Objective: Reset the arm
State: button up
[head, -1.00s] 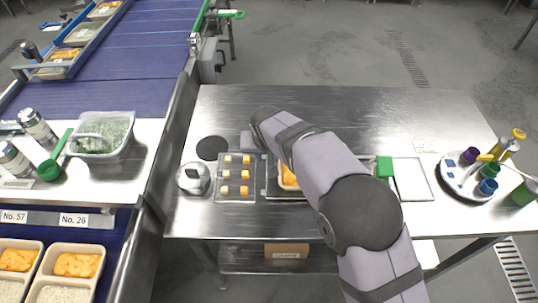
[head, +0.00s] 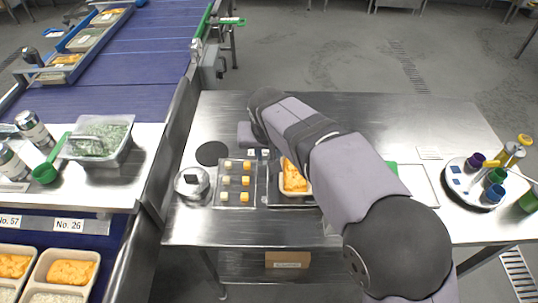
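My arm (head: 300,130) reaches from the lower right up over the steel table. Its wrist (head: 248,133) is over the table's left half, above the tray of cubes. The gripper's fingers cannot be made out, and nothing is seen held. Below the arm, a container of orange food (head: 294,178) sits on a dark tray or scale, partly hidden by the arm.
A tray with several yellow cubes (head: 236,183), a round metal pot (head: 191,182) and a black disc (head: 211,153) are at left. A round caddy of bottles (head: 474,183) stands at right. A green-filled tub (head: 98,140) is beside the conveyor (head: 130,60). The table's back right is clear.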

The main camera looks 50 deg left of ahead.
dwell(0.3)
